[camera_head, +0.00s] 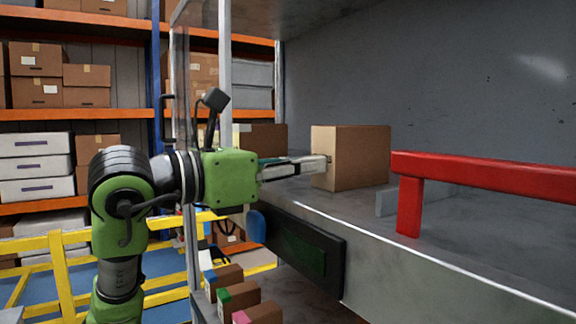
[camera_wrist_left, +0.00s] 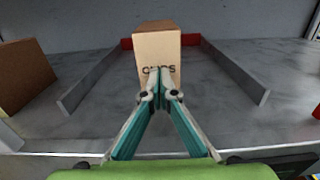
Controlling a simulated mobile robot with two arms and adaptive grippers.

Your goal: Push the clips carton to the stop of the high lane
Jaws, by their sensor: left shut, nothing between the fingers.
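The clips carton (camera_head: 350,157) is a brown box standing upright on the grey shelf deck. In the left wrist view the carton (camera_wrist_left: 158,55) shows partly covered lettering on its near face and stands between two grey lane rails (camera_wrist_left: 90,82) (camera_wrist_left: 235,72). A red stop (camera_wrist_left: 190,40) crosses the lane's far end behind it. In the head view a red bar (camera_head: 480,175) on a leg stands to the right of the carton, with a gap between. My left gripper (camera_head: 322,163) is shut and empty, its tips at the carton's near face, seemingly touching it. My right gripper is out of view.
Another brown box (camera_wrist_left: 22,75) stands outside the left rail. A dark panel (camera_head: 300,250) hangs at the shelf's front edge. Cartons with coloured tabs (camera_head: 232,295) sit below. Yellow railing (camera_head: 60,270) and stocked racks are behind my arm.

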